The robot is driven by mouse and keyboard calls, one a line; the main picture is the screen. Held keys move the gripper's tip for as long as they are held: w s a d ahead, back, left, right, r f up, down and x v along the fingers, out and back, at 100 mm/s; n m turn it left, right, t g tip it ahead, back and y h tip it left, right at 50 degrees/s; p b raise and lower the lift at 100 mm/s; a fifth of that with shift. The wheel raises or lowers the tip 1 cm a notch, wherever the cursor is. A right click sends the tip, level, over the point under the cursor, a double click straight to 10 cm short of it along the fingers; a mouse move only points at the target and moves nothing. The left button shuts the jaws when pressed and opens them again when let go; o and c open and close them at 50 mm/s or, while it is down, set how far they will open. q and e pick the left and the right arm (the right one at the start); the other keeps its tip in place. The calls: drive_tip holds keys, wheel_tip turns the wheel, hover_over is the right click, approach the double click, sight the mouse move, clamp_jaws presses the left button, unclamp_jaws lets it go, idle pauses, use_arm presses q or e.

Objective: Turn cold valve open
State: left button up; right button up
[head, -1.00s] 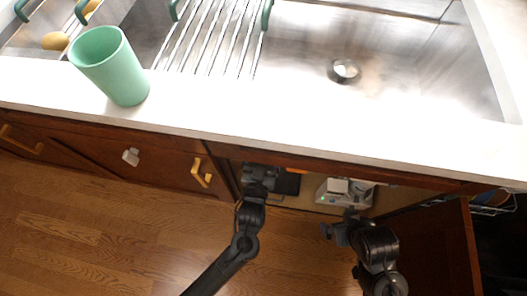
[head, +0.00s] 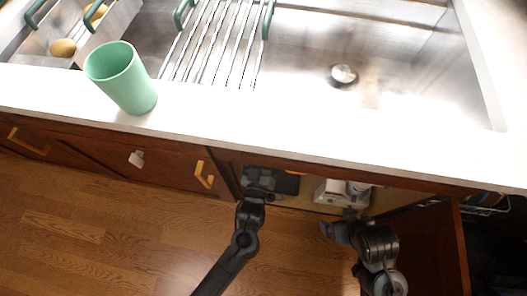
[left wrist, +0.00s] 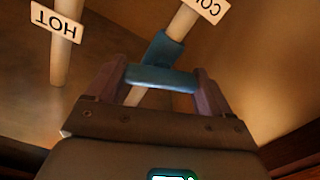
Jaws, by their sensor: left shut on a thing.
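The blue cold valve (left wrist: 163,48) sits on a pale pipe in the left wrist view. A tag on that pipe (left wrist: 205,8), cut off at the top edge, begins with "CO". The valve's blue handle (left wrist: 160,76) lies crosswise between the fingers of my left gripper (left wrist: 160,86), which is shut on it. A second pale pipe with a "HOT" tag (left wrist: 57,32) stands to the left. In the head view, my left gripper (head: 259,180) reaches into the cabinet under the sink, and the valve is hidden there. My right gripper (head: 331,229) is in front of the cabinet; its jaws are unclear.
The counter edge (head: 300,140) overhangs the cabinet opening. A white device (head: 329,193) sits inside, right of my left gripper. An open cabinet door (head: 430,245) stands at the right.

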use_arm(q)
drive_tip(key=shift+n+p, duration=0.7)
drive_tip(key=shift+n, duration=0.7)
drive_tip(key=o, duration=0.9)
drive_tip(key=shift+s, duration=0.1)
drive_tip(key=shift+s+a+p, duration=0.1)
drive_tip(key=shift+s+p, duration=0.15)
drive_tip(key=shift+p, duration=0.05)
drive_tip(key=shift+s+a+p, duration=0.3)
drive_tip(key=shift+s+p, duration=0.35)
drive_tip(key=shift+s, duration=1)
drive_tip(key=shift+s+a+p, duration=0.25)
drive_tip(key=shift+s+p, duration=0.35)
drive_tip(key=shift+s, duration=1.1)
drive_tip(key=shift+s+a+p, duration=0.3)
drive_tip(key=shift+s+p, duration=0.35)
drive_tip(key=shift+s, duration=1)
